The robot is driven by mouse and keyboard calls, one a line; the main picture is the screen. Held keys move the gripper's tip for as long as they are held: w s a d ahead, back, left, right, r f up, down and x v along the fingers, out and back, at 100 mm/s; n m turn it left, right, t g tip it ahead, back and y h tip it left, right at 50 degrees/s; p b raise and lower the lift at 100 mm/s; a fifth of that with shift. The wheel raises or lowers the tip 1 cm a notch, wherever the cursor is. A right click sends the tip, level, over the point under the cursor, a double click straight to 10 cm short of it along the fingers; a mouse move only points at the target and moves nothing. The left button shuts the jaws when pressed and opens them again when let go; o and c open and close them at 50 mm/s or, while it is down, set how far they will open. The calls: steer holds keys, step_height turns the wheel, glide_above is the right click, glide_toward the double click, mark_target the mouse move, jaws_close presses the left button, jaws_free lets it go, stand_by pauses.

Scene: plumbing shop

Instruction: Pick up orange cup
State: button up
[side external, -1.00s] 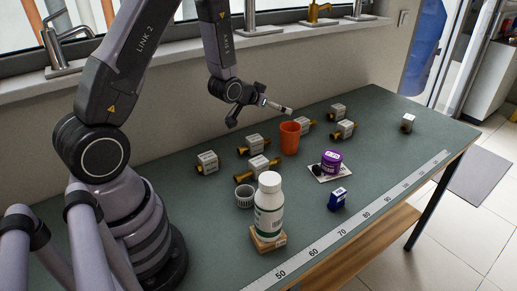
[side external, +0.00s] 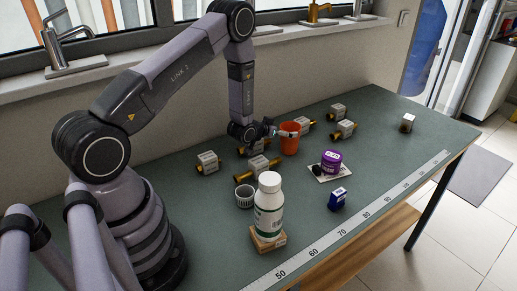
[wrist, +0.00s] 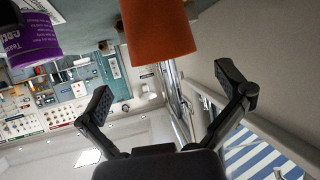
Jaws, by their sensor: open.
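The orange cup (side external: 290,145) stands upright on the green table, towards the wall side. My gripper (side external: 276,131) is low beside the cup, on its left in the side view, and one finger overlaps the cup's left side in the picture. In the wrist view the cup (wrist: 158,28) fills the top middle, above and beyond the two spread fingers of my gripper (wrist: 170,94). The fingers are open with nothing between them. I cannot tell whether a finger touches the cup.
Several brass fittings with white boxes (side external: 208,162) lie around the cup. A purple tub (side external: 331,160) sits to its front right. A white bottle (side external: 268,207) on a wooden block, a grey round cap (side external: 244,196) and a blue box (side external: 338,199) stand nearer. The table's right end is mostly clear.

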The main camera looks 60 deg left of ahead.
mark_target(296, 126)
steer(key=x, duration=0.5)
steer(key=shift+a, duration=0.2)
steer(key=shift+c, duration=0.4)
steer(key=shift+r, duration=0.1)
steer(key=c, duration=1)
steer(key=shift+o, duration=0.2)
